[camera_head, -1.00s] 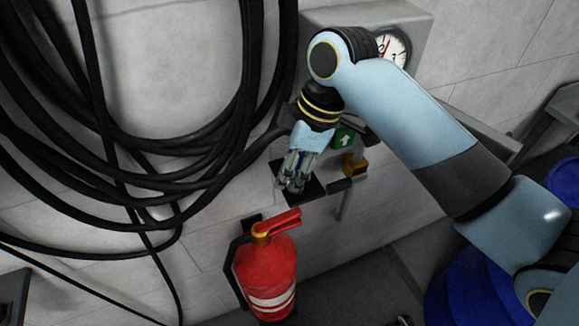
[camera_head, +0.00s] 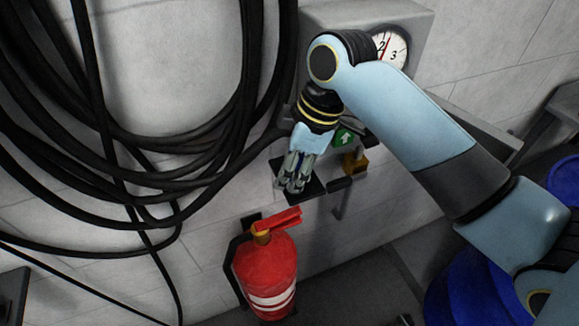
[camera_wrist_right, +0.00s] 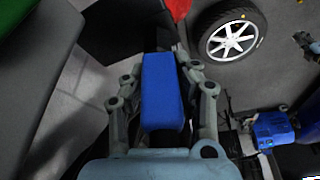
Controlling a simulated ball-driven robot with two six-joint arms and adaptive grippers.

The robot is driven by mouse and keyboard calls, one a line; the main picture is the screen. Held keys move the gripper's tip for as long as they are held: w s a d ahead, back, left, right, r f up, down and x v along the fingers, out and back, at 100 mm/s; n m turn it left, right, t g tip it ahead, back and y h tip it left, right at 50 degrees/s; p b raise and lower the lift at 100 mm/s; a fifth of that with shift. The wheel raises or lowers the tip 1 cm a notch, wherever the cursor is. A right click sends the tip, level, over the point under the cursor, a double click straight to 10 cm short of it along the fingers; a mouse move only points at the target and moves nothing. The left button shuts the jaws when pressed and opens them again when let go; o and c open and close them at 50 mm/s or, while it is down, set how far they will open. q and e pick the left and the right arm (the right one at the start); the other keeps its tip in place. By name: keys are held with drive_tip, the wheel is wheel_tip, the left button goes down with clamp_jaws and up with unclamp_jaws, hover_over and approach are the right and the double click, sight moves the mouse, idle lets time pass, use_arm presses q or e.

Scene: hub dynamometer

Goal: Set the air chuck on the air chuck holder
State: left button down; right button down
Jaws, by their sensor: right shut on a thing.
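My right gripper (camera_head: 291,184) is shut on the air chuck, pointing down beside the wall. In the right wrist view the air chuck (camera_wrist_right: 162,92) is a blue block between the two grey fingers; its far end is hidden. In the head view the fingers mostly cover it. A flat black plate (camera_head: 314,187), which looks like the air chuck holder, sticks out from the wall right at the fingertips. The fingers cover part of it, and I cannot tell whether the air chuck touches it. My left gripper is not in view.
A red fire extinguisher (camera_head: 266,268) hangs just below the gripper. Thick black hose loops (camera_head: 150,165) fill the wall at left. A grey gauge box (camera_head: 425,35), a green arrow button (camera_head: 345,138) and a brass-coloured fitting (camera_head: 355,162) are close by. Blue drums (camera_head: 470,285) stand at lower right.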

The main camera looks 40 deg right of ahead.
drive_tip(key=shift+f, duration=0.2)
drive_tip(key=c, duration=1.3)
unclamp_jaws()
drive_tip(key=shift+v, duration=5.5)
